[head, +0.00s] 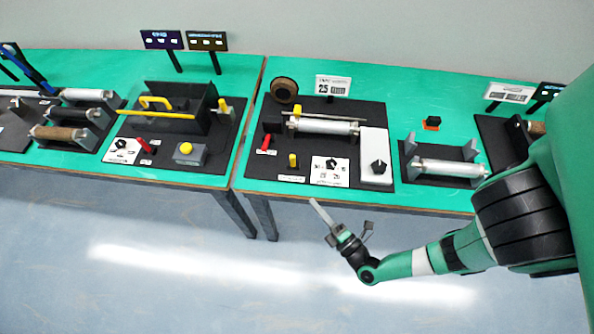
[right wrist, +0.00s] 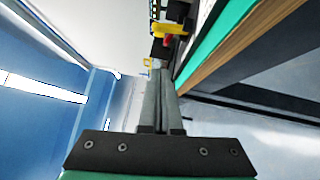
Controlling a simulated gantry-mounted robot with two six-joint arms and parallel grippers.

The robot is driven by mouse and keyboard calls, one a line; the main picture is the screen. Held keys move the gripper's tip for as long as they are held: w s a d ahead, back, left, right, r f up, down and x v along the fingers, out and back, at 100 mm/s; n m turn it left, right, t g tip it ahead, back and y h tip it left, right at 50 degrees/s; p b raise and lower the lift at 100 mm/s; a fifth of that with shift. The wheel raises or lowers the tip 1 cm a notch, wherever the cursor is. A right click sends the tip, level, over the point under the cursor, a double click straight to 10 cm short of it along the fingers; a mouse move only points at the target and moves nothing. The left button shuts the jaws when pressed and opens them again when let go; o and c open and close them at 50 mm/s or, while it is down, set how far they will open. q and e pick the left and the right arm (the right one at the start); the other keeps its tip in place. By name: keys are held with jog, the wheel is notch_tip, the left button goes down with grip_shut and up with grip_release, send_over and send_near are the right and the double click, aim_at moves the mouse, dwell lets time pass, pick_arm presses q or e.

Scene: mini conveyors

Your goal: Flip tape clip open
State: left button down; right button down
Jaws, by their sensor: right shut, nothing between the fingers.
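My right gripper (head: 320,212) hangs in the air in front of the table's near edge, below the middle station's board in the head view. Its two long grey fingers are together and empty, as the right wrist view (right wrist: 159,90) shows. The middle station has a red lever (head: 265,143), a yellow peg (head: 292,159), a white roller (head: 325,125) with a thin bar behind it, and a brown tape roll (head: 284,90). I cannot tell which small part is the tape clip. The fingers touch nothing. My left gripper is not in view.
The left station has a yellow-handled black box (head: 170,122), a red lever (head: 145,145) and a yellow button (head: 186,149). A white box with a black knob (head: 377,162) and another roller (head: 448,167) stand right of the middle. The green table's edge (head: 430,210) lies behind my gripper.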

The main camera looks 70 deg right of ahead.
aim_at(293, 161)
jog(key=b+x, duration=0.2)
jog(key=x, duration=0.7)
jog(key=shift+d+f+b, duration=0.2)
jog(key=shift+b, duration=0.2)
jog(key=shift+w+d+r+b, duration=0.1)
jog(key=shift+w+d+b, duration=0.2)
jog(key=shift+d, duration=0.3)
jog(key=shift+w+d+r+b, duration=0.1)
jog(key=shift+w+d+b, duration=0.1)
jog(key=shift+d+b, duration=0.3)
jog(key=shift+w+d+r+b, duration=0.1)
jog(key=shift+d+b, duration=0.05)
jog(key=shift+d, duration=0.3)
jog(key=shift+w+d+r+b, duration=0.1)
jog(key=shift+d+b, duration=0.05)
jog(key=shift+d, duration=0.3)
